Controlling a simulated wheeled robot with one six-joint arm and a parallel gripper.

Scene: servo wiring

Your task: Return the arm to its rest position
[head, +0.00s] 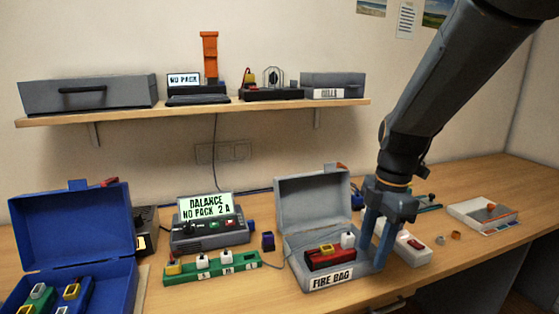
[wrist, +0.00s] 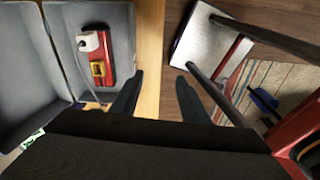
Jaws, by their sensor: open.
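My gripper (head: 374,245) is in the head view at the right end of the grey fire bag box (head: 312,200), its fingers pointing down. The fingers are apart with nothing between them; they also show in the wrist view (wrist: 158,95). A red pack (head: 327,256) with a yellow connector and a white plug lies inside the open box. The wrist view shows the same red pack (wrist: 96,58) to the left of my fingers. My arm reaches down from the upper right of the head view. Part of the box's right side is hidden behind my gripper.
Left of the box are a green strip (head: 212,267) with white plugs, a charger (head: 213,228) reading "BALANCE NO PACK 2 A", and an open blue case (head: 72,228). A shelf (head: 200,107) runs above. A white power strip (head: 412,248) lies right of my gripper.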

